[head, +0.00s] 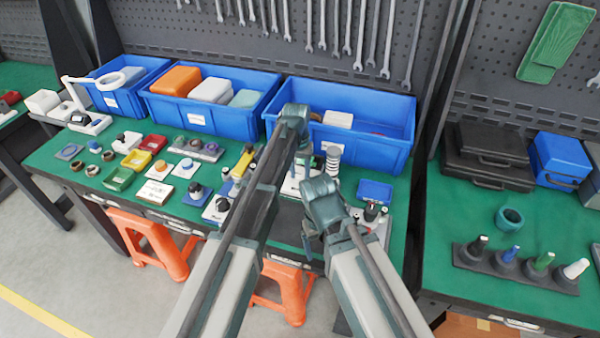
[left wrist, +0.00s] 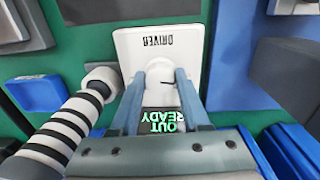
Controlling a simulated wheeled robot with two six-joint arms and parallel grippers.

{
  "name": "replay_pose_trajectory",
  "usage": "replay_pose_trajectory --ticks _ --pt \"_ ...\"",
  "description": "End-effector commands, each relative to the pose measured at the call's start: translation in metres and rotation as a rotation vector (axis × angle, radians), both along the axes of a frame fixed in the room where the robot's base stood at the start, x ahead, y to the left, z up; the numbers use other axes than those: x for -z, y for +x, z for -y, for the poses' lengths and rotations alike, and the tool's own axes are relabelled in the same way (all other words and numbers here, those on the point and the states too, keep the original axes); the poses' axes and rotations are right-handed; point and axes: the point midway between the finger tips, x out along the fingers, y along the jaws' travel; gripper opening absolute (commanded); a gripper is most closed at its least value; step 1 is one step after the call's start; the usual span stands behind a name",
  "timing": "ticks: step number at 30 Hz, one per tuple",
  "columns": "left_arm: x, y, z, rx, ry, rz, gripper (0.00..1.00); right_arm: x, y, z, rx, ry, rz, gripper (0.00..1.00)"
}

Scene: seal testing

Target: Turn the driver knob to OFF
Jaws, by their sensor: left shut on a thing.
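The driver (left wrist: 140,42) is a white box labelled DRIVER, upside down in the left wrist view. Its round white knob (left wrist: 160,74) has a short dark mark on its right side. My left gripper (left wrist: 158,80) has its two blue-grey fingers on either side of the knob and is shut on it. A dark display (left wrist: 166,122) with green OUT and READY text shows between the fingers. In the head view my left gripper (head: 299,163) reaches down at the driver (head: 289,187), which is mostly hidden by my arms. My right gripper points down near the bench front, and its jaws are unclear.
A black-and-white striped cylinder (head: 333,161) stands close beside the driver. A blue bin (head: 362,142) is just behind. A blue tray (head: 374,190) lies to the right. Several small devices crowd the green bench (head: 50,158) to the left.

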Motion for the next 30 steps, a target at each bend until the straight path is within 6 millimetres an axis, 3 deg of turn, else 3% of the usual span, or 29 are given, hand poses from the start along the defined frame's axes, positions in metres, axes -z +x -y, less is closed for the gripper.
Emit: replay_pose_trajectory --ticks 8,30 --pt "0.0001 0.0002 0.0000 0.060 -0.001 -0.001 0.00 0.0001 0.0000 0.0000 0.000 0.000 0.000 0.85" --pt "0.0001 0.0018 -0.0011 0.583 0.000 0.000 0.00 0.0001 0.0000 0.0000 0.000 0.000 0.000 0.85"
